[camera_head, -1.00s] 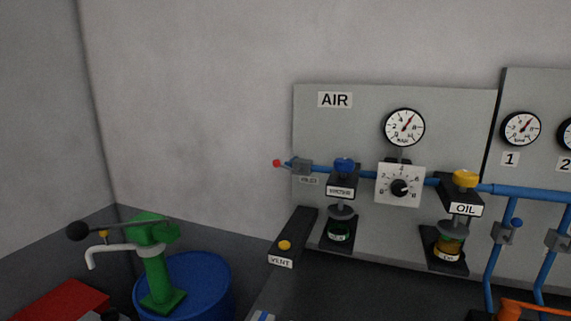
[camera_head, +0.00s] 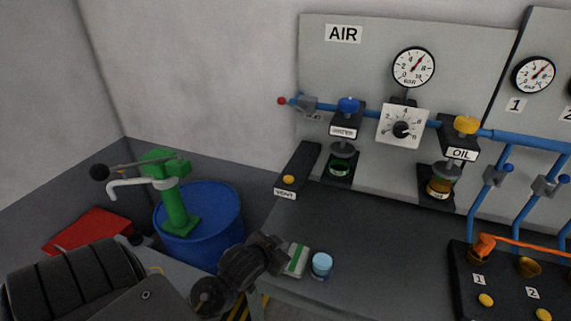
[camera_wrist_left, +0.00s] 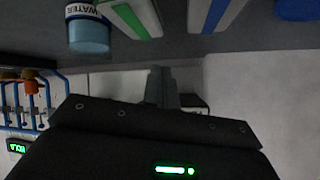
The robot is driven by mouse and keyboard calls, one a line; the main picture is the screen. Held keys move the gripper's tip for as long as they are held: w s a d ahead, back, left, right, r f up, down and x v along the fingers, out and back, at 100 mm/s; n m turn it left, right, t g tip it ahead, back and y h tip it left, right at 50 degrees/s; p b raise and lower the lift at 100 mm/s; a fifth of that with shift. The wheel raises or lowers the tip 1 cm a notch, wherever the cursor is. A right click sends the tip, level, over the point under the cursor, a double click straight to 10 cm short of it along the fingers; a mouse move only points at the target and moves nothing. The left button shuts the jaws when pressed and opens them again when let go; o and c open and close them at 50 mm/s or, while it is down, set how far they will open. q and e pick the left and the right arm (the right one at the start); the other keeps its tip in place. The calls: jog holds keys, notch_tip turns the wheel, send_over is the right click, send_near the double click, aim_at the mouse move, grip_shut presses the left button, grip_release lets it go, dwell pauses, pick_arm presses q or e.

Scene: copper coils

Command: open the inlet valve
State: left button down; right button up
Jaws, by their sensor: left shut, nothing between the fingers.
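The inlet valve (camera_head: 305,103) is at the left end of the blue air pipe, low on the AIR panel. It has a grey body, and a lever with a red tip (camera_head: 282,101) points left. The label under it is too small to read. My left gripper (camera_head: 270,248) is below and in front of the valve, near the workbench's left edge, well apart from it. Its fingers show together and empty in the left wrist view (camera_wrist_left: 160,88). My right gripper is not in view.
A vent block (camera_head: 298,170) stands left of the filter unit (camera_head: 346,120). A striped packet (camera_head: 296,260) and a water jar (camera_head: 321,265) are close to my left gripper. A green pump (camera_head: 172,195) stands on a blue drum (camera_head: 205,222) at left. The bench middle is clear.

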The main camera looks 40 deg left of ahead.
pick_arm(q)
jog(key=w+a+r+t+y, duration=0.1)
jog(key=w+a+r+t, duration=0.25)
jog(key=r, duration=0.65)
jog(key=w+a+r+t+y, duration=0.1)
jog(key=w+a+r+t, duration=0.3)
jog(key=r, duration=0.5)
jog(key=w+a+r+t+y, duration=0.1)
jog(key=w+a+r+t, duration=0.25)
jog(key=a+r, duration=0.45)
jog(key=w+a+r+p, duration=0.1)
jog(key=w+p, duration=0.4)
jog(key=w, duration=0.6)
jog(key=shift+w+a+r+n+g+p, duration=0.25)
jog(key=shift+a+r+n+g+p, duration=0.05)
jog(key=shift+a+n+p, duration=0.1)
jog(key=shift+d, duration=0.15)
